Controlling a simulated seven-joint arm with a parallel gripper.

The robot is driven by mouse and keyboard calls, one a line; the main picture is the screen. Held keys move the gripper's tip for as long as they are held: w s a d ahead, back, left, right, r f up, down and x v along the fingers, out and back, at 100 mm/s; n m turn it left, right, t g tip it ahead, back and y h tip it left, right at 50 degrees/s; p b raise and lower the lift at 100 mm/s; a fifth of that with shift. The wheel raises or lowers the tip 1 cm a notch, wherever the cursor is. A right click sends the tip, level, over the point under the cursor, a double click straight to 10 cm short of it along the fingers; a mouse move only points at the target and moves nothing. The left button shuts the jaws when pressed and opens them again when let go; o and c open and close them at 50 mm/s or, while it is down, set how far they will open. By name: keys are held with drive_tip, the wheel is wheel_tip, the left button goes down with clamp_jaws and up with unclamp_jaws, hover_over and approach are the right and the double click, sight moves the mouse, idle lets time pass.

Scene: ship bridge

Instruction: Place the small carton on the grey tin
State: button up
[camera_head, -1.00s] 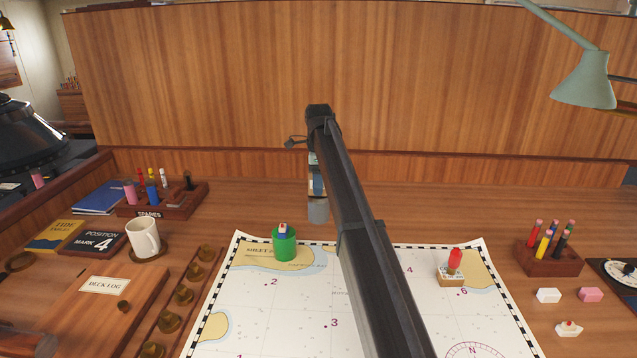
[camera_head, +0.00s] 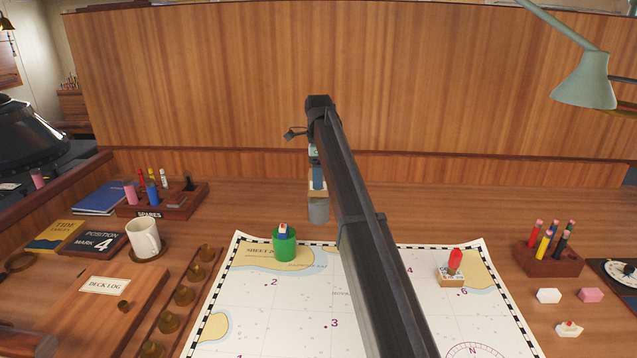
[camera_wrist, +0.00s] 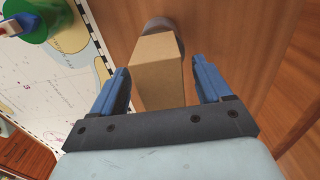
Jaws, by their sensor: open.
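The small carton (camera_wrist: 157,72), a plain tan box, stands on the grey tin (camera_head: 318,211); in the head view a little of the carton (camera_head: 317,194) shows just above the tin. In the wrist view the tin's rim (camera_wrist: 160,23) shows beyond the carton's far end. My gripper (camera_head: 318,178) is open above the tin. Its two blue fingers lie on either side of the carton in the wrist view, with a visible gap on each side. Much of the carton is hidden in the head view by my gripper.
A green cup (camera_head: 284,244) stands on the chart (camera_head: 300,290), left of the tin. A red item on a small box (camera_head: 451,278) stands on the chart's right side. A mug (camera_head: 144,238) and spares rack (camera_head: 160,203) are at left. A wooden panel (camera_head: 220,90) rises behind.

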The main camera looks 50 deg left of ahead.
wheel_tip(320, 180, up, 10)
drive_tip(key=shift+f, duration=0.25)
idle(0.6)
